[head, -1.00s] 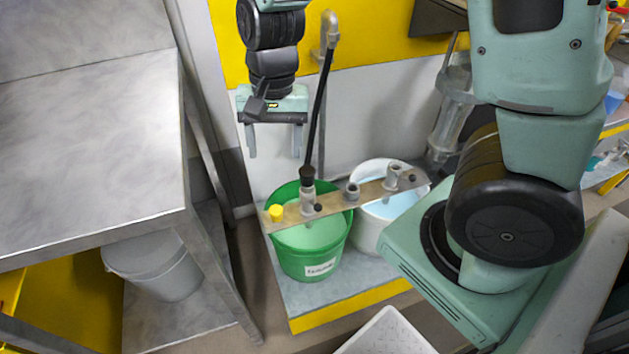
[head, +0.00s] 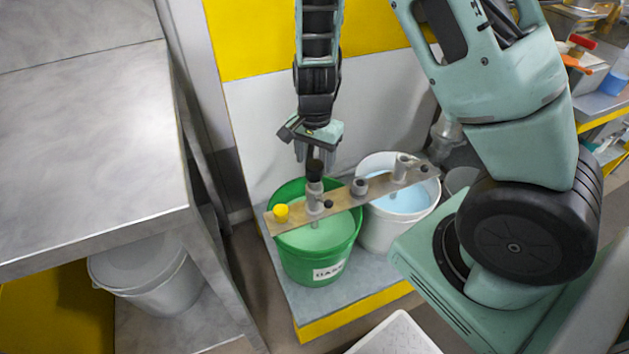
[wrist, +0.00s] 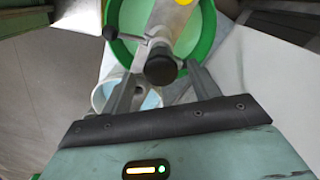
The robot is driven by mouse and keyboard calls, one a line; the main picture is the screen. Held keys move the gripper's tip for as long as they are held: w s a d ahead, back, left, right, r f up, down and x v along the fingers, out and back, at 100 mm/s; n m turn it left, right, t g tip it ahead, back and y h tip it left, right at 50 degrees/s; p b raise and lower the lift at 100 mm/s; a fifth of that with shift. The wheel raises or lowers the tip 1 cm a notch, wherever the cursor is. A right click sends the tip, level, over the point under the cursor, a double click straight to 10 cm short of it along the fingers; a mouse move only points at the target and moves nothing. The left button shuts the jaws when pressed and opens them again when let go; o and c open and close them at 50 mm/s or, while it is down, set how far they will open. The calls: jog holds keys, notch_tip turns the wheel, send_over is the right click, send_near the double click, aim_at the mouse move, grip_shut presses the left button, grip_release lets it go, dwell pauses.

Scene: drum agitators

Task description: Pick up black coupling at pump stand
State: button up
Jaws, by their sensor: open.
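In the wrist view the black coupling (wrist: 160,68) shows end-on as a dark round cap. My gripper (head: 313,157) is open, pointing down just above the coupling, its fingers close to the coupling's top. In the wrist view my gripper's fingers (wrist: 161,78) lie to the left and right of the coupling, with a gap visible on each side. I cannot tell how far the fingertips reach down beside it.
A white bucket (head: 385,235) with blue liquid stands right of the green one.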

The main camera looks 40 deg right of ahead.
aim_at(314, 180)
jog(key=shift+f+b, duration=0.8)
jog(key=shift+f, duration=2.2)
jog(key=c, duration=1.2)
